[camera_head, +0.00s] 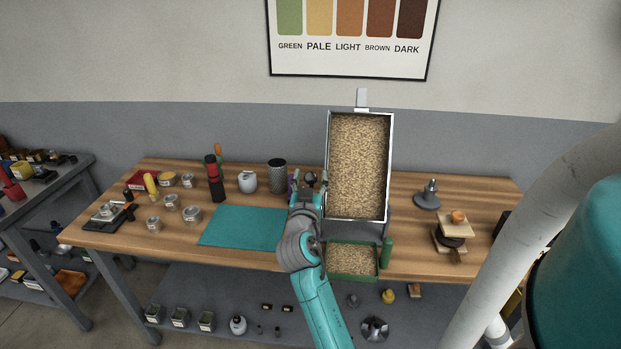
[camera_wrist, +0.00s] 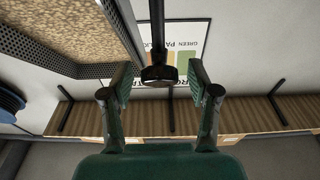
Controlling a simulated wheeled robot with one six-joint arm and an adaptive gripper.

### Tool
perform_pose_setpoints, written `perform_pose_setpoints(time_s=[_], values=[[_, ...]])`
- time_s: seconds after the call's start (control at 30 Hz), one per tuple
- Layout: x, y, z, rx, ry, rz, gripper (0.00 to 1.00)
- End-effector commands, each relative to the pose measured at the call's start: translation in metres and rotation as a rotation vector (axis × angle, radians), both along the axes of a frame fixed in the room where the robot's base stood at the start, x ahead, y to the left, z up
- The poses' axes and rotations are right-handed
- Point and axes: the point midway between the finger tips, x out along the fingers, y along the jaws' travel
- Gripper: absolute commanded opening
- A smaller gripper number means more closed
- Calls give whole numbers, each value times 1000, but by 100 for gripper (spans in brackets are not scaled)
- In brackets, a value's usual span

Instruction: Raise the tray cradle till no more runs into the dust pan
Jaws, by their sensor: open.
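The tray cradle (camera_head: 328,150) is a metal-rimmed rectangular tray full of tan grain, tilted up steeply above the table. Its perforated metal wall (camera_wrist: 108,70) and grain fill the upper left of the wrist view. The green dust pan (camera_head: 353,277) sits below its lower edge and holds a layer of similar grain. Whether grain is running between them cannot be made out. My gripper (camera_head: 309,186) is at the tray's left side. In the wrist view my gripper (camera_wrist: 160,82) is open, with a dark knob on a rod (camera_wrist: 159,74) between or just beyond its fingertips; contact is unclear.
A teal mat (camera_head: 240,228), jars, a dark mesh cup (camera_head: 277,175) and a red-black bottle (camera_head: 214,180) lie left of my arm. A grey cone-shaped item (camera_head: 428,196) and a small wooden stand (camera_head: 453,232) are at right.

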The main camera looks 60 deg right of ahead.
Motion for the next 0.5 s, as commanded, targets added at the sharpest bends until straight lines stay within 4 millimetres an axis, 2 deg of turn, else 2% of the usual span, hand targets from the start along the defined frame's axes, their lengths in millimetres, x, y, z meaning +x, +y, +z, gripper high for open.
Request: perform_pose_setpoints(time_s=[0.17,0.5], values=[[-9,22,-5,1,2,3,60],[-33,83,-14,0,2,4,60]])
